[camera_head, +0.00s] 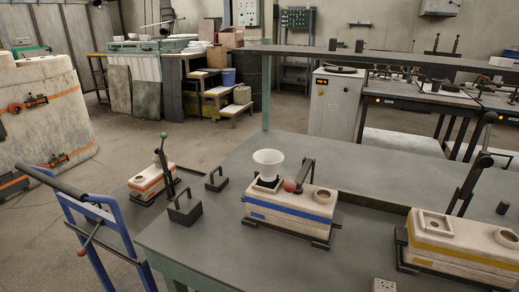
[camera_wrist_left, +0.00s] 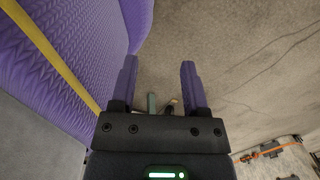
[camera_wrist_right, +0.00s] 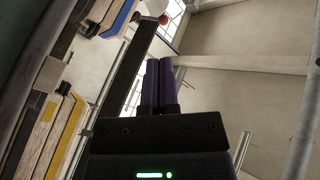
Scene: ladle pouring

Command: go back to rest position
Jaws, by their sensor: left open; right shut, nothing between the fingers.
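My left gripper (camera_wrist_left: 158,75) shows in the left wrist view with its two purple fingers apart, nothing between them, over the concrete floor. A purple quilted surface with a yellow strip lies at its left. My right gripper (camera_wrist_right: 160,75) shows in the right wrist view with its fingers together and empty. Neither gripper shows in the head view. There, a mold block with a blue stripe (camera_head: 285,214) stands on the grey table (camera_head: 225,255), with a white cup (camera_head: 268,163) at its top left. A yellow-striped block (camera_head: 460,250) stands at the right.
A small orange-striped block (camera_head: 150,185) and two handled dark weights (camera_head: 184,212) (camera_head: 216,184) stand left of the blue-striped block. A blue-framed cart (camera_head: 108,240) is at the table's left. The table's front left is bare. A rear bench (camera_head: 380,60) crosses behind.

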